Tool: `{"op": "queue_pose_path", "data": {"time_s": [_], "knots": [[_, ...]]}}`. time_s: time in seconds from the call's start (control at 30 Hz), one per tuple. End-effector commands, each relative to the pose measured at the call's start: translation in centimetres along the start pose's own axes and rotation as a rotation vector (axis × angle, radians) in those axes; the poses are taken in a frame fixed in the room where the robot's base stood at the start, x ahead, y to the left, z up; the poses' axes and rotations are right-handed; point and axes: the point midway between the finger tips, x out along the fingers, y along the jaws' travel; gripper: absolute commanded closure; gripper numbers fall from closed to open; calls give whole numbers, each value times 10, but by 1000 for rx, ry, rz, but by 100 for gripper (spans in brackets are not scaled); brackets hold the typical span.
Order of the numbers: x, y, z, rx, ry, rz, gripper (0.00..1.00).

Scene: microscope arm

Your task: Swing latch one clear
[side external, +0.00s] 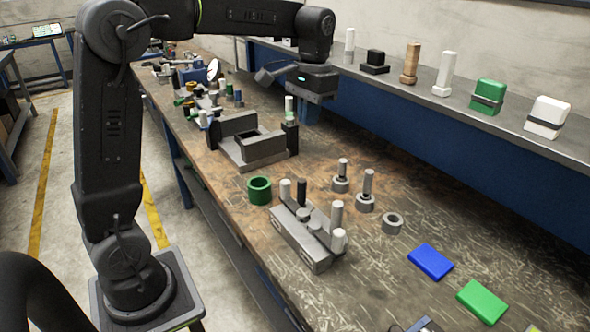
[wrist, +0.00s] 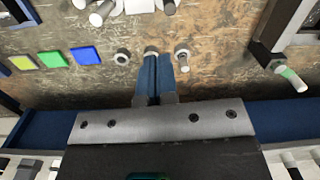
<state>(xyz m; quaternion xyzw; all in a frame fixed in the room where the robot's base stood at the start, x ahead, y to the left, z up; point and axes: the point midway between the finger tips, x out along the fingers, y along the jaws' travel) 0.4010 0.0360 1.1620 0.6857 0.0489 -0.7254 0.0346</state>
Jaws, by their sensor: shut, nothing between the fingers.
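A grey fixture (side external: 262,147) with raised walls and dark posts stands on the bench in the side view. A dark upright post (side external: 290,136) at its right end carries a slim piece with green and white bands (side external: 289,109). In the wrist view this banded piece (wrist: 290,77) sticks out at the right, beside the dark post. No label shows which part is latch one. My gripper (side external: 306,118) hangs beyond the fixture's right end in the side view, apart from the banded piece. Its blue fingers (wrist: 158,60) are shut and empty in the wrist view.
A grey peg block (side external: 300,242), green ring (side external: 259,190), two pegs on collars (side external: 365,190) and a grey ring (side external: 392,223) stand nearer the camera. Blue (side external: 430,262) and green (side external: 482,300) blocks lie flat. A shelf (side external: 470,115) with several objects runs behind.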

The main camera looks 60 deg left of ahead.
Motion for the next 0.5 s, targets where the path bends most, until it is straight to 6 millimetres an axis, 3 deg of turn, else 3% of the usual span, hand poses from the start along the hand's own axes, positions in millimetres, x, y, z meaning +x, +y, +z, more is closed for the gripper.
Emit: {"op": "queue_pose_path", "data": {"time_s": [0.03,0.2,0.5], "knots": [[7,-8,-15,-10,-38,2,100],[28,-30,-52,-34,-149,12,100],[68,-61,-91,-66,-293,33,100]]}}
